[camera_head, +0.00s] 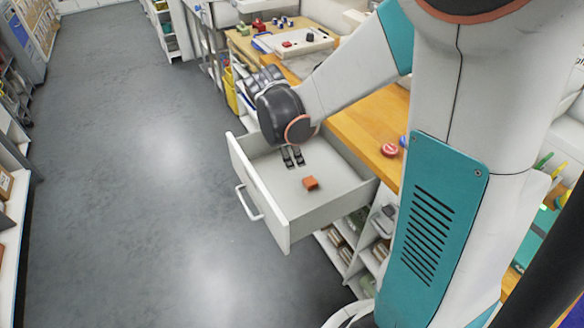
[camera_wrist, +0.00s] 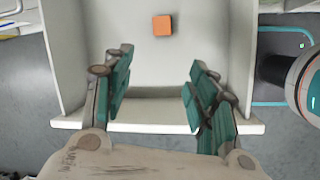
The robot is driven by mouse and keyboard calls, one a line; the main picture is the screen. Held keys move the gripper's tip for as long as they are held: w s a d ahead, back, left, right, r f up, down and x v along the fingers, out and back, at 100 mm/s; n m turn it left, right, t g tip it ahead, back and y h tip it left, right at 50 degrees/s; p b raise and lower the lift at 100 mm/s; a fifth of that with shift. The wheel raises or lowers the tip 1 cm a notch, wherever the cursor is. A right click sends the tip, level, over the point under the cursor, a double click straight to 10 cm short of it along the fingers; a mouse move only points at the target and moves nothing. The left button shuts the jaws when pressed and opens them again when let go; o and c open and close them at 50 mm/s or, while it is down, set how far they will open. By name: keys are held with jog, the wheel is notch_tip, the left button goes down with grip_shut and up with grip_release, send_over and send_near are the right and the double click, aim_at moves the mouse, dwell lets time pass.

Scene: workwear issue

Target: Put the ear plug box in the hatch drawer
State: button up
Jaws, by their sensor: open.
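A small orange box (camera_head: 310,183), which I take to be the ear plug box, lies on the floor of the open white drawer (camera_head: 284,236). In the wrist view the orange box (camera_wrist: 163,26) lies beyond my fingertips, near the top of the picture, and the drawer (camera_wrist: 150,108) surrounds it. My gripper (camera_head: 292,157) points down into the drawer, to the left of the box in the head view. In the wrist view its two green-padded fingers (camera_wrist: 156,75) are apart with nothing between them. They do not touch the box.
A wooden counter (camera_head: 365,122) stands above and behind the drawer, with a red round item (camera_head: 389,150) near its edge. Shelves with stacked goods (camera_head: 345,240) are below. The grey floor (camera_head: 140,200) to the left is clear.

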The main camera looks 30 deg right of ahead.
jog(key=s+a+r+m+t+y, duration=0.1)
jog(key=s+a+r+m+t, duration=0.1)
jog(key=s+a+r+m, duration=0.2)
jog(key=s+a+r+m+t+y, duration=0.2)
jog(key=s+a+r+m+t, duration=0.1)
jog(key=s+r+m, duration=0.5)
jog(key=s+a+m, duration=0.1)
jog(key=s+m, duration=0.1)
jog(key=s, duration=0.2)
jog(key=shift+a+m+y, duration=0.3)
jog(key=shift+s, duration=0.1)
